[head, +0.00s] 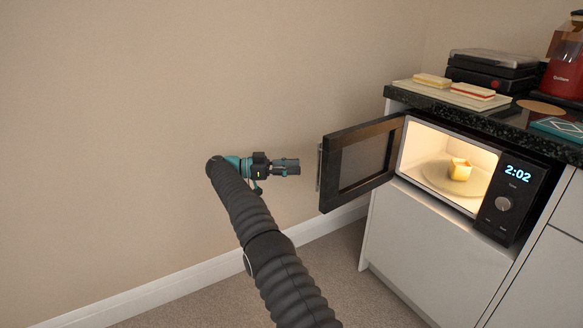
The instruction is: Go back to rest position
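My gripper (286,167) is at the end of my raised, dark ribbed arm, in front of the beige wall. It points right, toward the outer side of the open microwave door (361,163), with a small gap to the door's handle. Nothing shows in it. Its fingers are too small and edge-on to tell whether they are open or shut. The black microwave (518,194) is lit inside and its display reads 2:02. A small yellowish piece of food (460,169) sits on the round plate (437,177) inside.
The dark counter (413,91) above the microwave holds a cutting board with two sandwich-like pieces, a black appliance (494,66) and a red appliance (564,73). White cabinets (436,242) stand below. The floor (345,265) and the space left of my arm look clear.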

